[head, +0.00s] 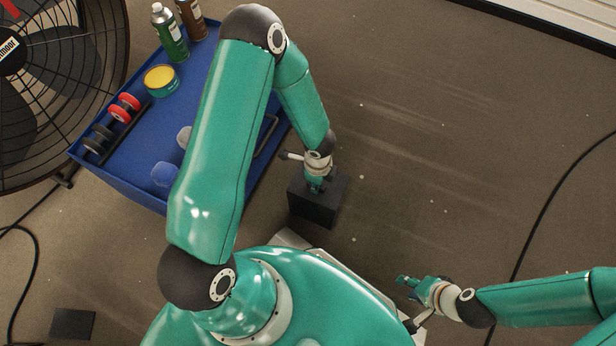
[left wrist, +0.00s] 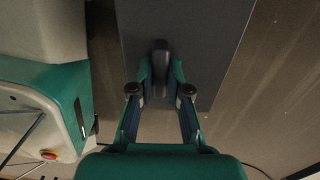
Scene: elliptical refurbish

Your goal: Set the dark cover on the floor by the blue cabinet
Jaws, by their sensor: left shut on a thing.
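The dark cover (head: 312,208) is a dark grey boxy piece just right of the blue cabinet (head: 150,190). My left gripper (head: 316,187) is above the cover and shut on its raised handle. The left wrist view shows the fingers (left wrist: 160,92) on either side of that dark handle, with the cover's flat face (left wrist: 212,45) beyond. I cannot tell whether the cover touches the floor. My right gripper (head: 404,282) is at the lower right, away from the cover, and its fingers are too small to judge.
Spray cans (head: 170,35), a yellow-topped tin (head: 160,79) and red and black rollers (head: 123,107) are on the cabinet top. A large fan (head: 60,80) stands at the left. A small dark square (head: 72,323) lies lower left. Floor (head: 430,130) at right is mostly clear, crossed by a cable (head: 548,205).

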